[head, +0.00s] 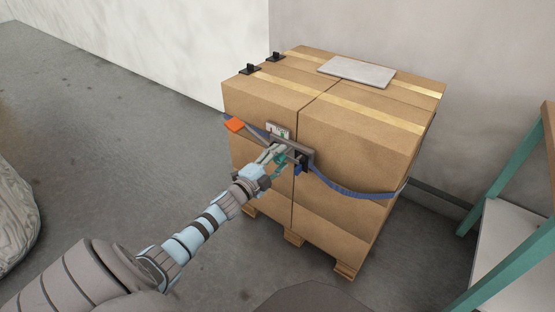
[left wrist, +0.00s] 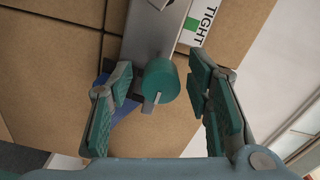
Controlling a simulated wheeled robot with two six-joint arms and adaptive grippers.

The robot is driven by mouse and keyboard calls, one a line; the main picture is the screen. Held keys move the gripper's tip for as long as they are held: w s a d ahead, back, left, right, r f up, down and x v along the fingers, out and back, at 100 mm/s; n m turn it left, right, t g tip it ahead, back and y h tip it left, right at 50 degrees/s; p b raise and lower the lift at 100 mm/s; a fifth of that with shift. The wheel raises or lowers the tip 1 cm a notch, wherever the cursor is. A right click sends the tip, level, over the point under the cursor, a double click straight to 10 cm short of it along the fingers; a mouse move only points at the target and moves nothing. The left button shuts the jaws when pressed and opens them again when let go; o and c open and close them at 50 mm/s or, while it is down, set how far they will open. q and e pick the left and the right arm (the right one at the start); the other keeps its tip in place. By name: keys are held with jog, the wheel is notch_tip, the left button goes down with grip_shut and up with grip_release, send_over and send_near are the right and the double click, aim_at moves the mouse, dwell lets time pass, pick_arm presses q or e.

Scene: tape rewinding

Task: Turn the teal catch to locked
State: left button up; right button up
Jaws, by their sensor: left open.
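The teal catch (left wrist: 161,80) is a round teal knob with a pale pointer mark at its lower edge, on a grey metal bracket (left wrist: 147,30). In the left wrist view my left gripper (left wrist: 158,92) is open, one finger on each side of the knob, with gaps between the pads and the knob. In the head view my left gripper (head: 277,160) is at the front of the strapped cartons and largely hides the catch. A label reading TIGHT (left wrist: 204,22) with a green patch is beside the bracket. My right gripper is not in view.
Stacked cardboard cartons (head: 340,140) stand on a pallet (head: 293,238), ringed by a blue strap (head: 345,191) with an orange tag (head: 234,124). A grey panel (head: 357,71) lies on top. A teal-framed shelf (head: 507,170) stands right.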

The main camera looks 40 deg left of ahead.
pick_arm(q)
jog(key=shift+s, duration=0.1)
jog(key=s, duration=1.1)
jog(key=shift+s+d, duration=0.15)
jog(key=shift+s, duration=0.25)
